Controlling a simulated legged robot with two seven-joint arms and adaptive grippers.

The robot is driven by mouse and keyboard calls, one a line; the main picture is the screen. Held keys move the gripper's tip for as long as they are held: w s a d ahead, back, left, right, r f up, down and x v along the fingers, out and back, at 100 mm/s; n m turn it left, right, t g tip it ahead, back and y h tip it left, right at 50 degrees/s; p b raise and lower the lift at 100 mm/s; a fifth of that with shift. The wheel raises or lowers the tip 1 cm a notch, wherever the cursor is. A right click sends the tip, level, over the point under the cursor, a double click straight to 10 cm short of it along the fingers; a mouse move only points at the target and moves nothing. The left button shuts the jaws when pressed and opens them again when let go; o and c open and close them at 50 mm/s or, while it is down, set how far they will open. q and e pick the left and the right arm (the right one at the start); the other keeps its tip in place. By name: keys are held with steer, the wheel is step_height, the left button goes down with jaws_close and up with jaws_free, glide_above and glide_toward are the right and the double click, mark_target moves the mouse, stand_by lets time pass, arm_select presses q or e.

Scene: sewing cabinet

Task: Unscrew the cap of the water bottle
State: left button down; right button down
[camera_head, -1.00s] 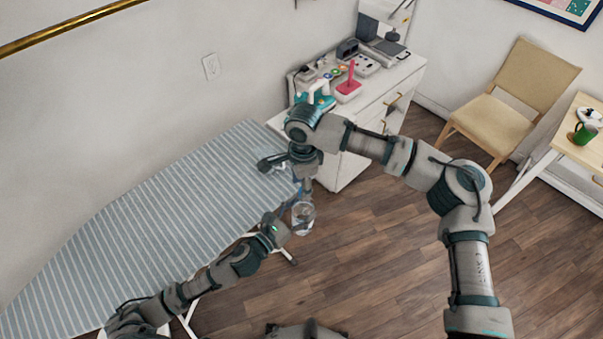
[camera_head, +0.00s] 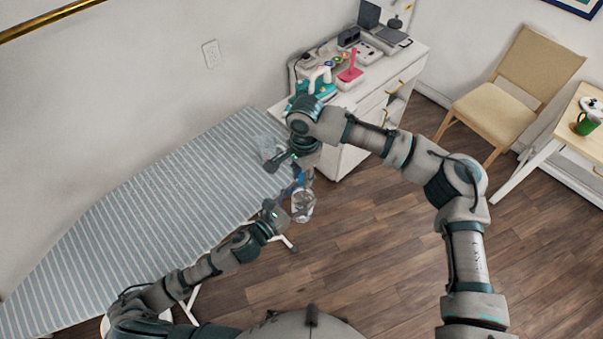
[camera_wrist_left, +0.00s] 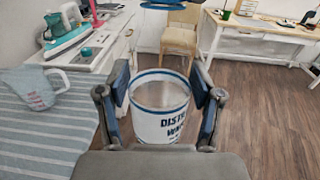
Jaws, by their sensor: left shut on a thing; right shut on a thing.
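The water bottle (camera_head: 303,207) is clear and hangs beside the ironing board, above the floor. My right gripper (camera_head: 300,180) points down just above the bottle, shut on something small. This appears to be the cap, but the fingers and neck are too small to read clearly. A blue part shows at the left wrist view's top edge.
A striped ironing board (camera_head: 150,210) lies left of the bottle, with a clear measuring jug (camera_wrist_left: 35,90) on it. A white cabinet (camera_head: 350,150) behind carries a teal iron (camera_wrist_left: 68,35). A chair (camera_head: 510,85) stands right; floor between is free.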

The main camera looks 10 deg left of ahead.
steer(key=n, duration=0.5)
steer(key=shift+w, duration=0.15)
steer(key=n, duration=0.3)
steer(key=shift+d, duration=0.1)
steer(key=n, duration=0.5)
steer(key=shift+d+r, duration=0.1)
steer(key=n, duration=0.5)
steer(key=shift+d, duration=0.1)
steer(key=n, duration=0.5)
steer(key=shift+w+d, duration=0.1)
steer(key=shift+w, duration=0.05)
steer(key=n, duration=0.8)
steer(key=shift+w, duration=0.2)
steer(key=n, duration=0.4)
steer(key=shift+w+n, duration=0.1)
steer(key=shift+n, duration=0.3)
steer(key=n, duration=0.2)
steer(key=shift+n, duration=0.3)
steer(key=n, duration=0.5)
steer(key=shift+w, duration=0.1)
steer(key=n, duration=0.3)
steer(key=shift+a+r, duration=0.1)
steer(key=shift+a, duration=0.15)
steer(key=shift+s+r, duration=0.1)
steer(key=shift+s, duration=0.1)
